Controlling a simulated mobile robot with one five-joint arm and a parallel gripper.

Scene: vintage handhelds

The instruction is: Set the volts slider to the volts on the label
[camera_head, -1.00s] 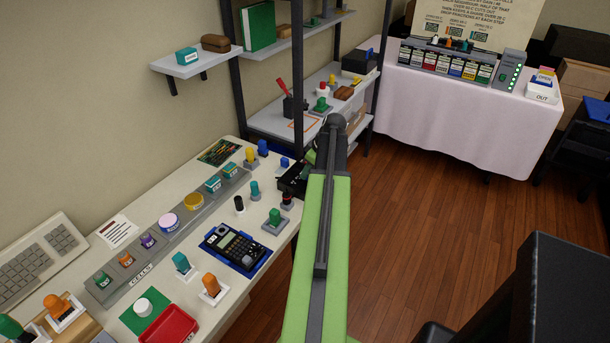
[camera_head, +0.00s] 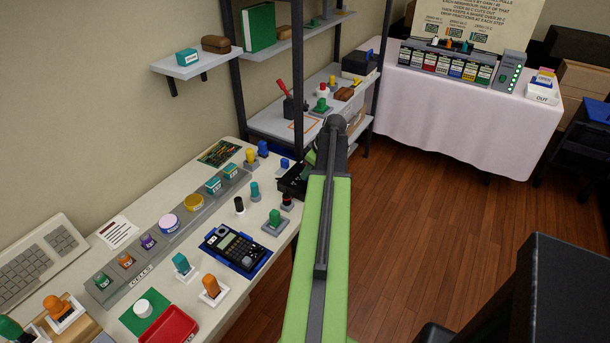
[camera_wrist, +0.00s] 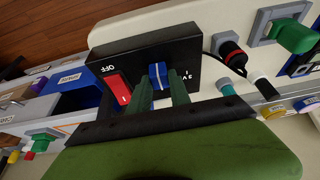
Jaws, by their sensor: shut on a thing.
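A black box (camera_wrist: 140,72) with a red rocker switch (camera_wrist: 117,88) marked OFF and a blue slider knob (camera_wrist: 158,74) fills the middle of the wrist view. My gripper (camera_wrist: 165,84) has its dark green fingers at either side of the blue knob and is shut on it. White marks lie by the slider, but its volts scale is too small to read. In the head view the black box (camera_head: 291,181) stands at the table's right edge, partly hidden by my arm. I cannot read a volts label in either view.
A black and a teal peg, and a green knob (camera_head: 275,219) on a grey base, stand close to the box. A handheld (camera_head: 236,246) lies on a blue mat nearer the front. A grey shelf unit (camera_head: 290,122) stands behind. Open wooden floor (camera_head: 430,230) lies to the right.

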